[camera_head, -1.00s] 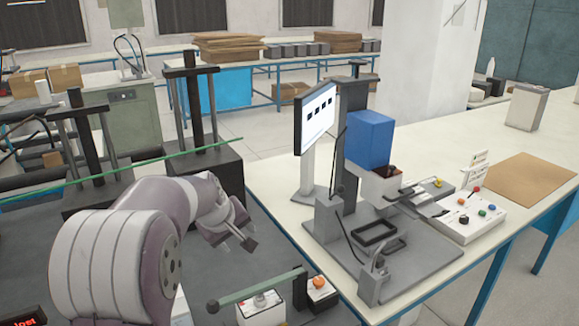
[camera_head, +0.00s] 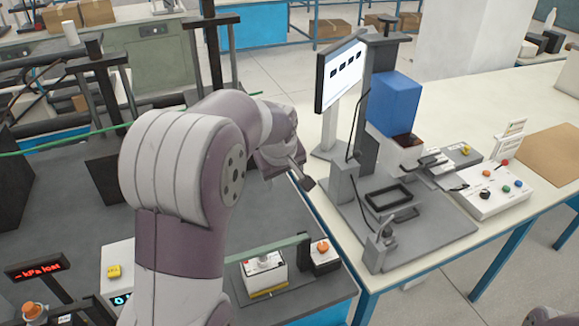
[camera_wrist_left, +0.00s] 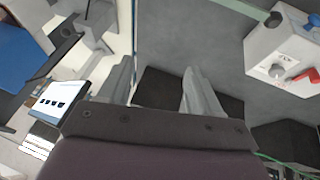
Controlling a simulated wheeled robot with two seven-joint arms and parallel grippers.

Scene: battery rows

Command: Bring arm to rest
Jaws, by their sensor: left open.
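My left arm rises from the bottom left in the head view and bends over the dark grey bench. My left gripper (camera_head: 304,180) is above the bench's right edge, left of the machine with the blue box. My right gripper is not in view.
A test machine with a blue box (camera_head: 394,103) and a screen (camera_head: 341,73) stands on the cream table (camera_head: 440,258). A button panel (camera_head: 497,189) is to its right. Two small button boxes (camera_head: 264,272) (camera_head: 322,256) sit below my gripper.

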